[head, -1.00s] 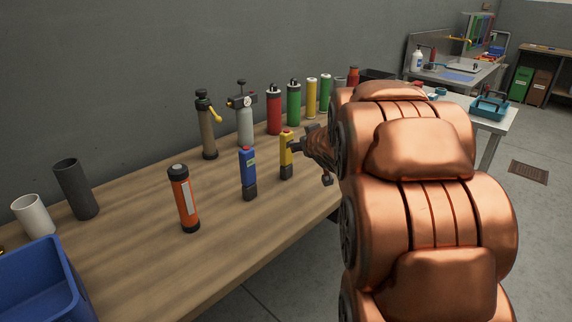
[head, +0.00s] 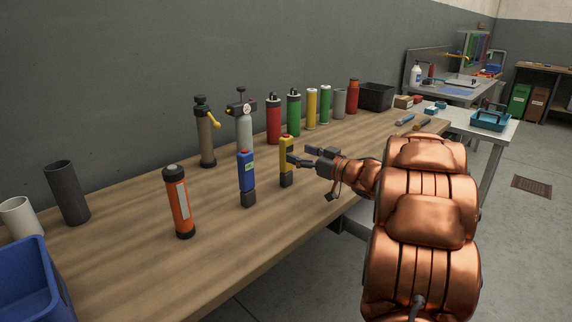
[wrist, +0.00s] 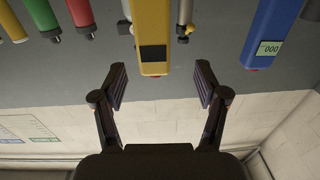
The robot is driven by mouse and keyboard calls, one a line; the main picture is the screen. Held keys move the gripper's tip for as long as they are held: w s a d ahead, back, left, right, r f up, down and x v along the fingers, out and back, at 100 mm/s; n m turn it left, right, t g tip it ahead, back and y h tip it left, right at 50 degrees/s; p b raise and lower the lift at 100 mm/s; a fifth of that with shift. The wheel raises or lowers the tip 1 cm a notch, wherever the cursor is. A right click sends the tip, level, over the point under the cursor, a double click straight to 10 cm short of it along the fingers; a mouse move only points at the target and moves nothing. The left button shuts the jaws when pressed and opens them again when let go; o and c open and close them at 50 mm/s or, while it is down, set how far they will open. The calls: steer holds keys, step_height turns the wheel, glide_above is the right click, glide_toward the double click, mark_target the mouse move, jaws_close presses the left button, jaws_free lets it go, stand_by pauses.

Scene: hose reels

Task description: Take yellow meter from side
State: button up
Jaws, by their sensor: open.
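The yellow meter (head: 286,152) stands upright on the wooden bench, with a red top and a dark base. In the wrist view the yellow meter (wrist: 153,25) appears inverted, with its dark screen and red tip near the centre. My gripper (head: 302,156) is open just to the right of the meter. In the wrist view my gripper (wrist: 161,84) has its fingers spread wide, one on each side of the meter's line. The meter's end reaches about the fingertips.
A blue meter (head: 247,176) stands close on the left, with an orange flashlight (head: 179,203) beyond it. A grey cylinder with a gauge (head: 244,128) and red (head: 274,121) and green (head: 294,114) bottles stand behind. The bench front (head: 225,255) is clear.

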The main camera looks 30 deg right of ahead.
mark_target(290, 147)
steer(key=shift+d+x, duration=0.2)
steer(key=shift+x, duration=1.4)
steer(key=shift+d+x, duration=0.2)
steer(key=shift+x, duration=1.4)
steer(key=shift+w, duration=0.1)
steer(key=shift+c, duration=0.4)
steer(key=c, duration=1.2)
steer(key=shift+c, duration=0.2)
steer(key=shift+r, duration=0.1)
